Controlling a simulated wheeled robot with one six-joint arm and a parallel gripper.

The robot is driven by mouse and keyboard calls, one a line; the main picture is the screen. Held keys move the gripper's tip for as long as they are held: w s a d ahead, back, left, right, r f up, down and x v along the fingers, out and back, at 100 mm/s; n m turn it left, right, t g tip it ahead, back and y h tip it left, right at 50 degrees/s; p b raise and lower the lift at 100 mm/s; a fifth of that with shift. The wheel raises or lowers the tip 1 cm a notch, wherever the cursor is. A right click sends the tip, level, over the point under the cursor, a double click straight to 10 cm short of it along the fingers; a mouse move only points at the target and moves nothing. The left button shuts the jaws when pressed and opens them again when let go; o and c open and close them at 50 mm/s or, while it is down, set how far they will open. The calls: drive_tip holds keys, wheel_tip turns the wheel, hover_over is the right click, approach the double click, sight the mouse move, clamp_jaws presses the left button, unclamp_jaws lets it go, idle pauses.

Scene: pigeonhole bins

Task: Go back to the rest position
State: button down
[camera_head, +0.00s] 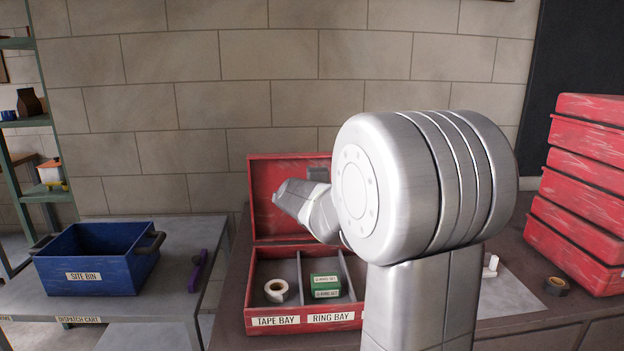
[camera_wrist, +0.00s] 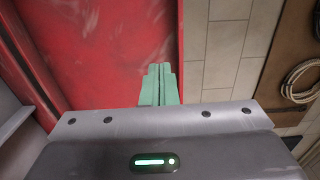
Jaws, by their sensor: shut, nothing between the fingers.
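My gripper (camera_wrist: 158,86) shows in the wrist view as two pale green fingers pressed together, with nothing between them. Behind them in that view is a red scratched surface. In the head view my silver arm covers the middle and hides the right part of the open red box (camera_head: 302,321). I cannot make out the fingers there. The box's lid stands raised at the back. A white tape roll (camera_head: 277,290) lies in the compartment labelled TAPE BAY. Green ring set boxes (camera_head: 326,281) sit stacked in the RING BAY.
A blue SITE BIN (camera_head: 98,262) and a purple tool (camera_head: 198,270) are on the dispatch cart at left. Red bins (camera_head: 585,190) are stacked at right. A dark tape roll (camera_head: 556,286) and a small white object (camera_head: 490,265) lie on the right table.

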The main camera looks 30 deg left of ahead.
drive_tip(key=v, duration=0.4)
drive_tip(key=shift+s+d, duration=0.1)
drive_tip(key=shift+s, duration=0.05)
